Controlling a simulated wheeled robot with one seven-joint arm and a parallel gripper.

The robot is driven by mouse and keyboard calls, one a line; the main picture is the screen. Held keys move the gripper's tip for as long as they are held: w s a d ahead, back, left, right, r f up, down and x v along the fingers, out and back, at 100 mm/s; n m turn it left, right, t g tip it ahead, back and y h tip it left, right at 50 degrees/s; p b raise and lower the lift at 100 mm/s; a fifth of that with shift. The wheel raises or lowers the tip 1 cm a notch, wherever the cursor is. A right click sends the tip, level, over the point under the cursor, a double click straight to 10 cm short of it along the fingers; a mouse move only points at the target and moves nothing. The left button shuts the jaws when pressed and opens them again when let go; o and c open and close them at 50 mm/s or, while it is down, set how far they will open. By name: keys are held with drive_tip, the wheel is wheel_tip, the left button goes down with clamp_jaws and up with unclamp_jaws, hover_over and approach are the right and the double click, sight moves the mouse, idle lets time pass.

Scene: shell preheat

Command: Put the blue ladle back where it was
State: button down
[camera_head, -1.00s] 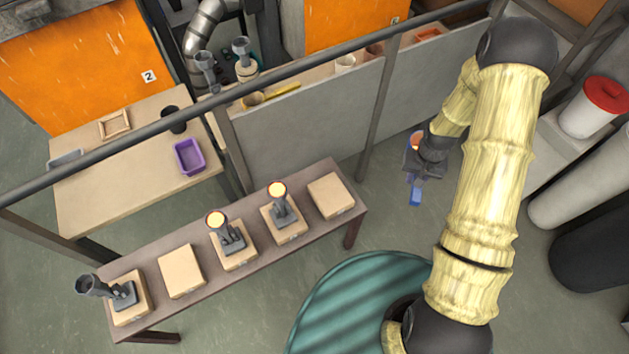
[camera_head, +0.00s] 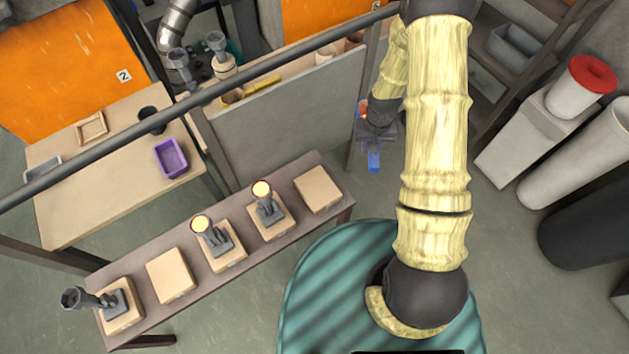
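The blue ladle is held by my gripper (camera_head: 376,136). Its blue handle (camera_head: 374,162) sticks out below the fingers, and its bowl (camera_head: 362,110), with an orange glow inside, shows just left of the gripper. The gripper appears shut on the handle, though the fingers are small and partly dark. Gripper and ladle are in the air to the right of the low bench, near a post of the grey partition. A yellow ladle (camera_head: 248,90) lies on the counter behind the partition.
The low bench (camera_head: 240,262) carries several tan blocks; three hold grey stands with cups, two of them glowing. The grey partition (camera_head: 275,120) and a long rail cross behind it. A table with a purple bin (camera_head: 171,158) is at left.

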drive_tip(key=s+a+f+n+b, duration=0.2)
drive_tip(key=a+f+b, duration=0.3)
drive_tip(key=f+b, duration=0.4)
drive_tip(key=s+a+f+n+b, duration=0.2)
drive_tip(key=f+b, duration=0.8)
drive_tip(key=b, duration=1)
drive_tip(key=a+n, duration=0.2)
drive_tip(key=a, duration=0.1)
drive_tip(key=shift+a+f+n, duration=0.15)
drive_tip(key=shift+a+n, duration=0.15)
drive_tip(key=shift+n, duration=0.1)
drive_tip(key=shift+w+f+b, duration=0.1)
drive_tip(key=shift+f+b, duration=0.6)
drive_tip(key=shift+f, duration=2.4)
drive_tip(key=shift+f+b, duration=0.45)
drive_tip(key=shift+f, duration=1.5)
drive_tip(key=shift+d+r, duration=0.1)
